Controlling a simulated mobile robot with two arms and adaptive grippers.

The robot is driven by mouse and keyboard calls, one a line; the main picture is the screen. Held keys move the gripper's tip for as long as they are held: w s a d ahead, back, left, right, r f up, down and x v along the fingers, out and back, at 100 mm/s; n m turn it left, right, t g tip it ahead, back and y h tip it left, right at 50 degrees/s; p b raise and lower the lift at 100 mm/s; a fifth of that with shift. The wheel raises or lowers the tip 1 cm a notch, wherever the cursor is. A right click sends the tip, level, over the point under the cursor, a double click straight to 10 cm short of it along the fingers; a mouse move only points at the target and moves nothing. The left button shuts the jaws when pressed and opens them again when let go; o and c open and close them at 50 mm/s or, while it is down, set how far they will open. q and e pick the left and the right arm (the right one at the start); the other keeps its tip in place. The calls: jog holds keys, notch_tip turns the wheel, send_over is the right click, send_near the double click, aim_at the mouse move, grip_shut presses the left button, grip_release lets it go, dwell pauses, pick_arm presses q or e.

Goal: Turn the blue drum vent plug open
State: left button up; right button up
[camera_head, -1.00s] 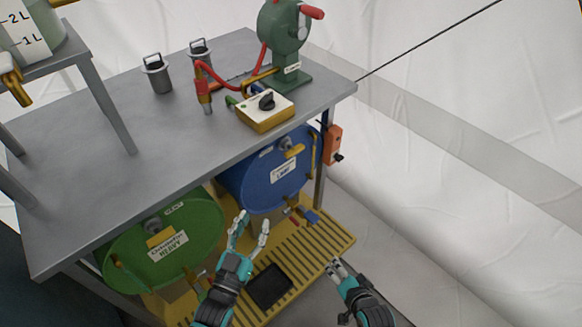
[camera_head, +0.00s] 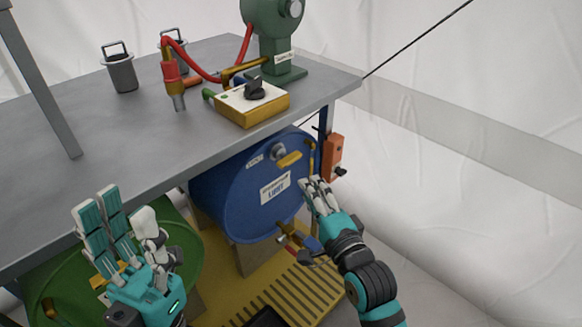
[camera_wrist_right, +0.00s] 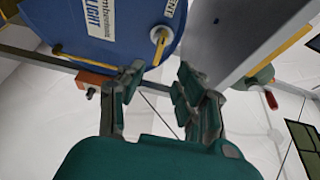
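The blue drum (camera_head: 235,195) lies on its side under the bench, its round end facing me. Near the top of that end is the vent plug, a grey fitting with a yellow handle (camera_head: 290,160). The plug also shows in the right wrist view (camera_wrist_right: 159,36). My right gripper (camera_head: 318,187) is just in front of the drum's right edge, below and right of the plug. In the right wrist view its fingers (camera_wrist_right: 157,85) are apart with nothing between them. My left gripper (camera_head: 120,232) is open and empty, in front of the green drum (camera_head: 70,285).
The grey bench top (camera_head: 130,130) overhangs the drums. A yellow-sided control box (camera_head: 250,105) sits near its front edge. An orange box (camera_head: 332,157) hangs by the right leg. A tap (camera_head: 297,240) juts from the drum's lower front, above the yellow slatted platform (camera_head: 285,290).

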aim_at(291, 163)
jog(key=b+x, duration=0.3)
jog(key=x, duration=0.8)
jog(key=shift+w+b, duration=0.15)
jog(key=shift+b, duration=0.15)
jog(key=shift+f, duration=0.1)
grip_shut()
